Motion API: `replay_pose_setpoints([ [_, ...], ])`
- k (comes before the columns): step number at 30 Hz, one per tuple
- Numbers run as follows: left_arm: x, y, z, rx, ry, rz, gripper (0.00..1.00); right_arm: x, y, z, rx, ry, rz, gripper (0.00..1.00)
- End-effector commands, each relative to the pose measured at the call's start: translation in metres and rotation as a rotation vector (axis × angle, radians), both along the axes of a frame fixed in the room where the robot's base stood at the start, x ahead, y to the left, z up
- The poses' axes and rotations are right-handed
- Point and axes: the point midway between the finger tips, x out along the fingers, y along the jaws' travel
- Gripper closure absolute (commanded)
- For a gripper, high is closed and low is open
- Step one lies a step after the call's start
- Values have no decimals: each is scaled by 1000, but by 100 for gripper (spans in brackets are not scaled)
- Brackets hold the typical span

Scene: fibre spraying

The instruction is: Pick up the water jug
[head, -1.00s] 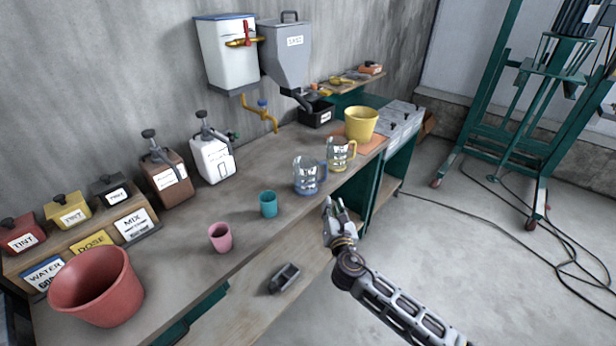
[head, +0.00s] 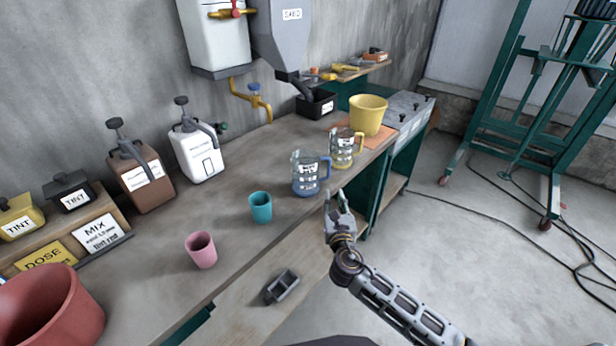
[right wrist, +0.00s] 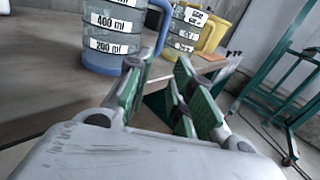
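A clear jug with a blue base and blue handle (head: 305,176) stands upright on the workbench near its front edge; its white volume labels show in the right wrist view (right wrist: 112,32). A similar jug with a yellow handle (head: 343,150) stands behind it to the right. Which one is the water jug is not marked. My right gripper (head: 338,200) is open and empty, just off the bench edge, right of the blue jug and apart from it. In the right wrist view its fingers (right wrist: 160,92) are spread in front of the blue handle. My left gripper is not in view.
A teal cup (head: 261,207) and a pink cup (head: 201,250) stand left of the blue jug. A yellow bucket (head: 368,116) is behind, and a red bucket (head: 50,312) is front left. Open floor (head: 450,260) lies right of the bench (head: 225,225).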

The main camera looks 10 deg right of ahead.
Motion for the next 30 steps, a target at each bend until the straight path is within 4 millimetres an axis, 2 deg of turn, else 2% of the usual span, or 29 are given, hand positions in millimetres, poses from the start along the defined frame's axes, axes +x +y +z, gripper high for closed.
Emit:
replay_pose_setpoints([
  [15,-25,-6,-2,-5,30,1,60,4,0,1,0,-1,0,77],
  [23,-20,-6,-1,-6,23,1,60,26,-3,1,1,0,-1,77],
  [30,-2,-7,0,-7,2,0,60,50,-7,0,-1,-1,-1,77],
])
